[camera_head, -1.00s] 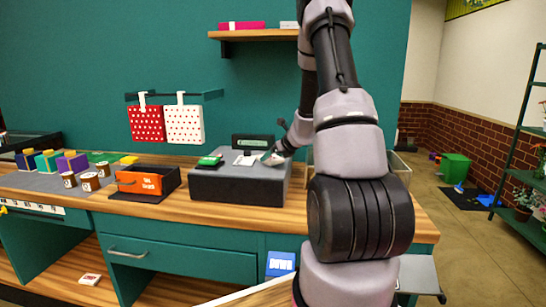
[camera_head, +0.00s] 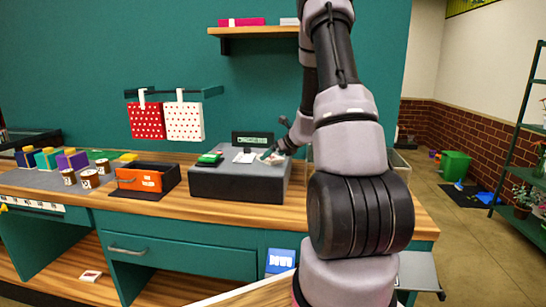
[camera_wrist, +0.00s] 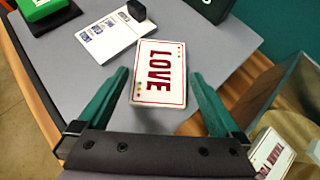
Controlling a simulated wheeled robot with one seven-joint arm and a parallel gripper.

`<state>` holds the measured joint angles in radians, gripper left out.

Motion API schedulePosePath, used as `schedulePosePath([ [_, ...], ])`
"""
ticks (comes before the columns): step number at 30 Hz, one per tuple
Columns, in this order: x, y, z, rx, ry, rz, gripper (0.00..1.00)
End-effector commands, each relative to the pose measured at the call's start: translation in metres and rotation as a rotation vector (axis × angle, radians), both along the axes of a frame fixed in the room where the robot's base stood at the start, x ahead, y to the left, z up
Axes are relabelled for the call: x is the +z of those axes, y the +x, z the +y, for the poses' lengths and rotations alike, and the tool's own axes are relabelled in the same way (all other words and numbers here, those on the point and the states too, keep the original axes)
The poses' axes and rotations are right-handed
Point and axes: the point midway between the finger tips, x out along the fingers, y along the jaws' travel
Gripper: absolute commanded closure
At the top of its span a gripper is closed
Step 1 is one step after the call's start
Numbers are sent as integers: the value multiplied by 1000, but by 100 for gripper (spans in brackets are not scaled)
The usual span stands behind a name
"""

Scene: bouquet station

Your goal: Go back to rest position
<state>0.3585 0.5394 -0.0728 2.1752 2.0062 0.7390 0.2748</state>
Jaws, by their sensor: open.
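My gripper (camera_wrist: 152,105) is open in the wrist view, its two green fingers apart. A white card with red "LOVE" lettering (camera_wrist: 160,72) lies flat on the grey counter top (camera_wrist: 215,35) just beyond and between the fingertips. I cannot tell from the wrist view how high the fingers are above the card. In the head view my gripper (camera_head: 272,156) is small and partly hidden, over the right part of the dark grey box-shaped stand (camera_head: 238,188). My arm blocks the view to the right of it.
A white printed sheet (camera_wrist: 110,37) and a green item (camera_wrist: 42,8) lie near the card. A glass-sided bin (camera_wrist: 290,95) stands at right, holding another card (camera_wrist: 272,152). In the head view an orange box (camera_head: 140,180) and brown cups (camera_head: 89,179) stand left on the counter.

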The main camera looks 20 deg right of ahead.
Motion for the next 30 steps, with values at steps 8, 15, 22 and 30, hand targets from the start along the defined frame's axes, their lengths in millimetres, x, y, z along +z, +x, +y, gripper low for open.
schedulePosePath([
  [8,36,-44,-10,-4,-1,-3,0],
  [15,54,-69,-14,-2,1,-1,0],
  [22,58,-74,-13,4,-2,-2,0],
  [30,131,-93,69,395,-223,-105,0],
])
